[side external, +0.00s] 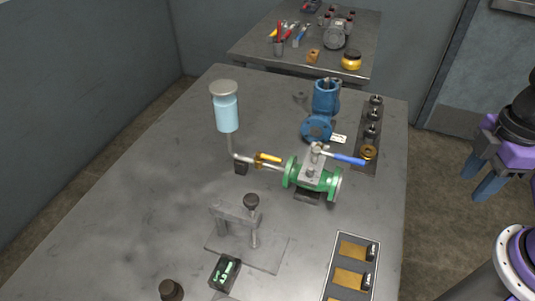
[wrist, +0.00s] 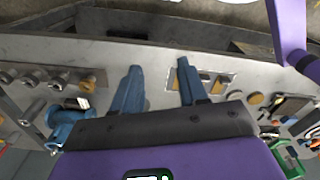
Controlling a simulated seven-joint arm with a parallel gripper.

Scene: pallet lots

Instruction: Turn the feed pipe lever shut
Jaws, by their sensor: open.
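A thin feed pipe (side external: 243,158) runs from under a light-blue bottle (side external: 227,113) to a green flanged valve (side external: 312,176) in the side view. A small lever with a yellow handle (side external: 268,158) sits on this pipe and lies roughly along it. A second lever with a blue handle (side external: 348,159) is on top of the green valve and points right. My gripper (side external: 482,182) is open and empty beyond the table's right edge, well away from both levers. Its spread blue fingers (wrist: 159,67) show in the wrist view. I cannot make out the yellow lever there.
A blue flanged valve body (side external: 325,100) and a strip of several fittings (side external: 373,128) stand behind the green valve. A clamp stand (side external: 238,222) and a tray of brass plates (side external: 325,284) are in front. The table's left part is clear.

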